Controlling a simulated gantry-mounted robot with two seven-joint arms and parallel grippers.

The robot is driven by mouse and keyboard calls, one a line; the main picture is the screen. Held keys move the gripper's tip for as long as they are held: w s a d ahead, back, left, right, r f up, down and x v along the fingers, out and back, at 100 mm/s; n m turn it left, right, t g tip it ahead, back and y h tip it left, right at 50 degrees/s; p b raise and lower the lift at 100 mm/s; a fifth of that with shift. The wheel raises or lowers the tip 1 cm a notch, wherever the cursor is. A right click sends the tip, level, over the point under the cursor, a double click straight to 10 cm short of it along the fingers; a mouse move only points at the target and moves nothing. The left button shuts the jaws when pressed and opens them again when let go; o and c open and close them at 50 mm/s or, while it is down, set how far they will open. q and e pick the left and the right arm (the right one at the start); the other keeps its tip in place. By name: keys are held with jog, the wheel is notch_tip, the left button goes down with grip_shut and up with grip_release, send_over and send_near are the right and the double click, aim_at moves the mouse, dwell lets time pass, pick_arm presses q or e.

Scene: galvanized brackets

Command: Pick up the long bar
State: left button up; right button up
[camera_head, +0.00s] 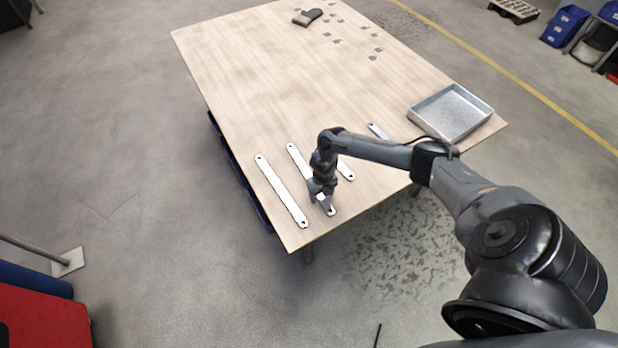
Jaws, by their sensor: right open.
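Several flat pale metal bars with holes at their ends lie on the wooden table. The leftmost bar (281,190) looks the longest by a little and lies fully uncovered. A second bar (299,159), nearly as long, lies to its right, with its middle hidden by my right arm. My right gripper (321,198) is open, pointing down at the near part of this second bar; whether it touches the bar cannot be made out. A shorter bar (346,169) lies right of the gripper, partly covered by my arm. My left gripper is not in view.
A short bar (376,130) lies beyond my right forearm. A grey metal tray (452,137) stands at the table's right corner. Small brackets (337,41) and a dark glove-like item (307,17) lie at the far end. The table's middle (270,85) is clear.

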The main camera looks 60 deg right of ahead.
jog(key=shift+c, duration=0.3)
grip_shut()
jog(key=shift+r, duration=0.15)
